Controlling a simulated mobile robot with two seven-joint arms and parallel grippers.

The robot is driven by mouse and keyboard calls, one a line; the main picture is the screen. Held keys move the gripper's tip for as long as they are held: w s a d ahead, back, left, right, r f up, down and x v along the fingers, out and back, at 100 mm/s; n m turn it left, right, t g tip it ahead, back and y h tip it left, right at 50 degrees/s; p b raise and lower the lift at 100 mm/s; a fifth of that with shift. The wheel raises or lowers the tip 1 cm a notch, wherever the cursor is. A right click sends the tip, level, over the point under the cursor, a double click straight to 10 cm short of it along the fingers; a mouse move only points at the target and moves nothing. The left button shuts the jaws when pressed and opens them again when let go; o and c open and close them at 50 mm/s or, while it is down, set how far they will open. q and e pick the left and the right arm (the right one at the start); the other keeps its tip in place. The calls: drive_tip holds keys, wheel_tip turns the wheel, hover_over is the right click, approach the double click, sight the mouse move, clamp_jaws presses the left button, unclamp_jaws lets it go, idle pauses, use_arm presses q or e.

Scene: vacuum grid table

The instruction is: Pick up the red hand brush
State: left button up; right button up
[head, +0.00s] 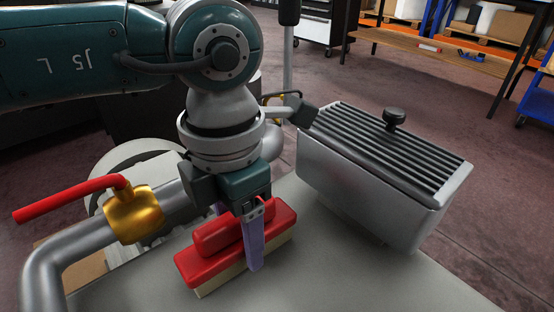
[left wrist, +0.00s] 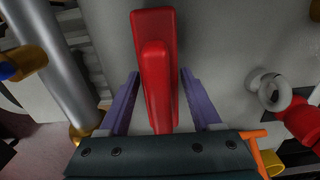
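The red hand brush (head: 208,262) has a raised red grip on a red block with pale bristles below. It rests on the grey table top (head: 340,285) in the head view. My left gripper (head: 243,238) points down over the brush, with one purple finger in front of it and the other mostly hidden behind it. In the left wrist view the brush (left wrist: 157,70) runs lengthwise between the two purple fingers of the left gripper (left wrist: 159,80). The fingers are spread, with narrow gaps beside the brush. My right gripper is not in view.
A grey metal box (head: 370,195) with a dark ribbed lid and black knob stands right of the brush. A pipe (head: 55,265) with a brass valve (head: 133,213) and red lever (head: 70,197) stands close on the left. The table's front right is clear.

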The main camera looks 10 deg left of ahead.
use_arm(q)
clamp_jaws()
idle(0.3)
drive_tip(key=shift+r, duration=0.1)
